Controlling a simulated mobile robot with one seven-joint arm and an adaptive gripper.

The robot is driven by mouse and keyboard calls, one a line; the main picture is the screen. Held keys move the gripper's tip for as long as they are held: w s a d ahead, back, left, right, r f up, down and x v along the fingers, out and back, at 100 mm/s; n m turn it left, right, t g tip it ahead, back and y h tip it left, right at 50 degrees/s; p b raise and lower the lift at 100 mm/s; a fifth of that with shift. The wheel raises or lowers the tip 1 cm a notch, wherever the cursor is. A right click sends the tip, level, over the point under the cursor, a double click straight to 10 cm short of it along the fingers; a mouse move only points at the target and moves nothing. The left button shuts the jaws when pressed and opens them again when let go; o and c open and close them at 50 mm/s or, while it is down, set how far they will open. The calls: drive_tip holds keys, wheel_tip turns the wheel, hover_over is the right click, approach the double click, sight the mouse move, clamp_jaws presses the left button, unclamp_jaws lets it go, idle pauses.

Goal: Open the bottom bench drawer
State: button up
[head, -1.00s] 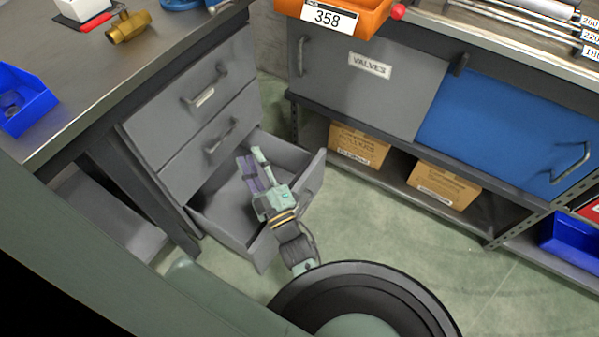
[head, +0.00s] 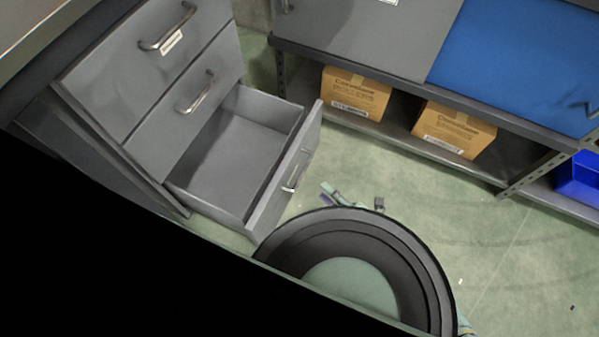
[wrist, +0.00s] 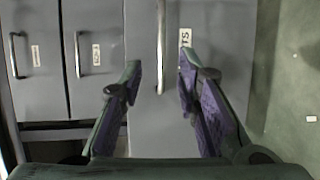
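The bottom bench drawer (head: 235,150) stands pulled out of the grey bench, with its empty inside showing in the head view. Its front carries a metal bar handle (head: 294,174). In the wrist view the drawer front (wrist: 143,120) is straight ahead, and its handle (wrist: 161,50) lies between the lines of my two fingers. My gripper (wrist: 160,72) is open and empty, with a finger to each side of the handle. No contact shows. In the head view only small parts of my gripper show on the aisle side of the drawer front; my round black body part hides the rest.
Two shut drawers (head: 185,105) sit above the open one. A shelf unit with a blue sliding door (head: 520,60) and cardboard boxes (head: 355,92) stands at the back right. Green floor (head: 420,210) lies clear between the drawer and the shelf.

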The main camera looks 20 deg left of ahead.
drive_tip(key=x, duration=1.1)
drive_tip(key=shift+f, duration=0.2)
drive_tip(key=shift+c, duration=0.5)
clamp_jaws()
